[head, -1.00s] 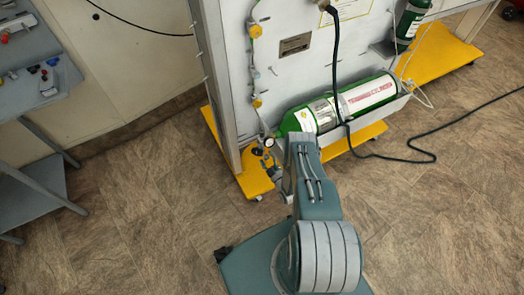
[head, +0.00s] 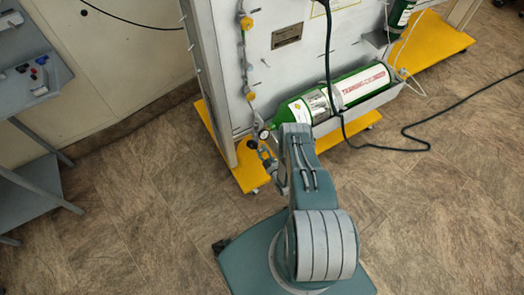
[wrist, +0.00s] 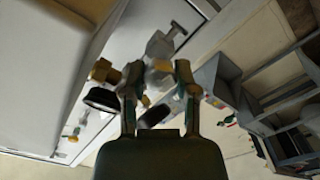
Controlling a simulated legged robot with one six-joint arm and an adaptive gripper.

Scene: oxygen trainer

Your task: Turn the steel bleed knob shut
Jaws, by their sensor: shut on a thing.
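The steel bleed knob (wrist: 160,65) is a small grey metal piece between my fingertips in the wrist view, partly hidden by them. My gripper (wrist: 158,74) is shut on it, one finger on each side. In the head view my gripper (head: 268,155) is at the lower end of the fitting line on the panel's left edge, and the knob cannot be made out there. A brass fitting (wrist: 103,70) and a black round gauge (wrist: 100,98) sit just left of my fingers.
A green cylinder (head: 345,93) lies in a grey tray on the panel (head: 292,65), right of my arm. The panel stands on yellow bases (head: 232,170). A black cable (head: 420,125) crosses the floor. A grey bench (head: 45,95) stands at left, with free floor between.

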